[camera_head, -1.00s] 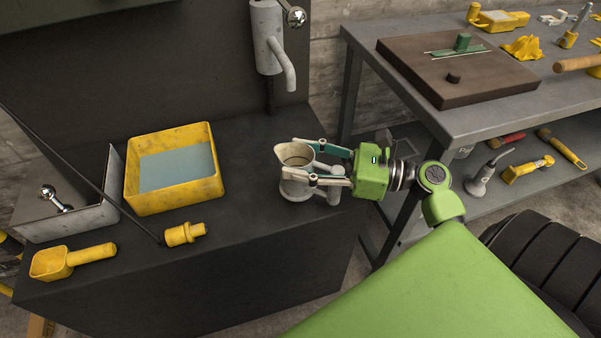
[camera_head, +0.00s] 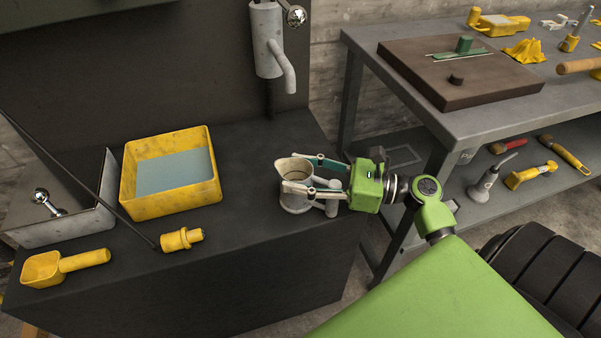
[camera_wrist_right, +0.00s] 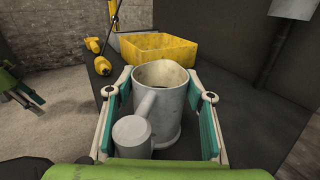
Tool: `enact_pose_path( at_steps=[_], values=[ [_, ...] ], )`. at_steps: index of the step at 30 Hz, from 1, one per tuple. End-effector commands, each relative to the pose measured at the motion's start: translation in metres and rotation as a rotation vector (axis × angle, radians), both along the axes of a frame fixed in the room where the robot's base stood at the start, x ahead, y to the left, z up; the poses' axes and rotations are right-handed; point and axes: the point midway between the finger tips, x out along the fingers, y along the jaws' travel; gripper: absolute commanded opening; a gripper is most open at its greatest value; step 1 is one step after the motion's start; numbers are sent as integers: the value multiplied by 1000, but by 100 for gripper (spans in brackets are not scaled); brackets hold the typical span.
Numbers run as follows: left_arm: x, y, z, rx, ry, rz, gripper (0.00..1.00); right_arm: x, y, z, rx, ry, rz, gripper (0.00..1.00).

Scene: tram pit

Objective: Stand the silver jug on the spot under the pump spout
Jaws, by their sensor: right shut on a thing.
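The silver jug (camera_head: 293,202) is a pale grey metal vessel with a spout lip and a handle, upright at the right end of the dark bench. It also shows in the right wrist view (camera_wrist_right: 172,110), its handle toward the camera. My right gripper (camera_head: 297,175) is shut on the jug, one finger along each side. The pump (camera_head: 266,40) hangs on the dark wall, its bent spout (camera_head: 288,78) pointing down behind the jug. I cannot make out a marked spot under the spout, nor whether the jug touches the bench.
A yellow tub (camera_head: 172,202) with a blue-grey inside stands left of the jug. A grey workbench (camera_head: 500,117) is on the right. Bench below the spout looks clear.

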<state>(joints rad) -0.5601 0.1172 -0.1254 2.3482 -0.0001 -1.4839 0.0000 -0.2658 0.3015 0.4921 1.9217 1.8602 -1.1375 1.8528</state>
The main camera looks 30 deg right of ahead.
Motion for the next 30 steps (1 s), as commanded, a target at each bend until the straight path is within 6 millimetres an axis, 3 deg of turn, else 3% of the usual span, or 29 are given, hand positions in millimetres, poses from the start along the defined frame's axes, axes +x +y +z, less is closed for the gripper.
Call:
enact_pose_path(
  at_steps=[3, 4, 6, 18, 22, 30],
  values=[
    [0, 0, 0, 0, 0, 0, 40, 0, 0, -2, 1, -1, 0, 24],
    [0, 0, 0, 0, 0, 0, 40, 0, 0, -2, 0, 0, 0, 51],
    [0, 0, 0, 0, 0, 0, 40, 0, 0, -2, 1, -1, 0, 65],
    [0, 0, 1, 0, -2, 0, 40, -2, -2, 0, 0, 1, -1, 65],
    [3, 0, 0, -1, -7, 0, 40, -15, -15, 0, -1, 4, -2, 65],
    [4, -2, -25, 0, 13, -2, 40, -45, -46, 0, -1, 2, -2, 65]
  ],
)
